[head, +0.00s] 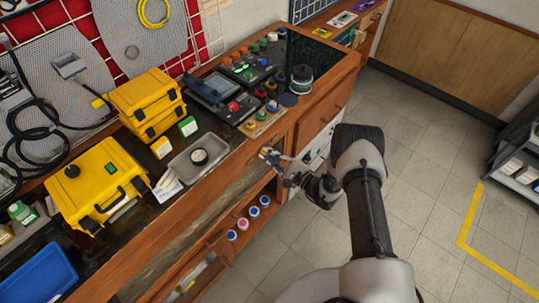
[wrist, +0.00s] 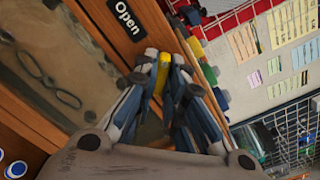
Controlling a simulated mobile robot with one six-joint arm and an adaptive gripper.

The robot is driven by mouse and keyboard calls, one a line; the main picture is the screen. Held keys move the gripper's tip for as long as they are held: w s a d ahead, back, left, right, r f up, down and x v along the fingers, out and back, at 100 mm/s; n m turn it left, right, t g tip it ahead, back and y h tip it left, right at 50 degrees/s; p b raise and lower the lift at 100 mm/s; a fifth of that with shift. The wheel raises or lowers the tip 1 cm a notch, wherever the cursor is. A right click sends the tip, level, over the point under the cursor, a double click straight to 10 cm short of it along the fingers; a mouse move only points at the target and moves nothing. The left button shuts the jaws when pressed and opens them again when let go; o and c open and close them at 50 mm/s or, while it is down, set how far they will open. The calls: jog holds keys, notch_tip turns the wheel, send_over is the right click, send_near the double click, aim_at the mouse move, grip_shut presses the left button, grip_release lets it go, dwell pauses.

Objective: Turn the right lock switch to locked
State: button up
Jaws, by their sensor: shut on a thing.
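My gripper (head: 268,155) is at the front edge of the workbench, right of the grey tray, in the head view. In the wrist view my gripper (wrist: 164,75) is shut on a small yellow piece (wrist: 163,70), which looks like the handle of the right lock switch. The fingers cover most of it, so I cannot read its turned position. A black label reading "Open" (wrist: 125,17) is on the wooden front beside it. In the head view the switch is hidden by my gripper.
The wooden workbench (head: 160,252) carries yellow cases (head: 97,184), a grey tray (head: 196,160) and a control panel with coloured buttons (head: 262,118). A glass-like front panel (wrist: 42,75) lies left of my fingers in the wrist view.

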jog(key=shift+m+b, duration=0.3)
jog(key=shift+m, duration=0.1)
grip_shut()
jog(key=m+b, duration=0.6)
jog(key=m, duration=1)
jog(key=shift+s+m, duration=0.1)
jog(key=shift+m, duration=0.3)
jog(key=shift+a+m, duration=0.1)
jog(key=shift+m, duration=0.2)
jog(key=o, duration=0.7)
grip_release()
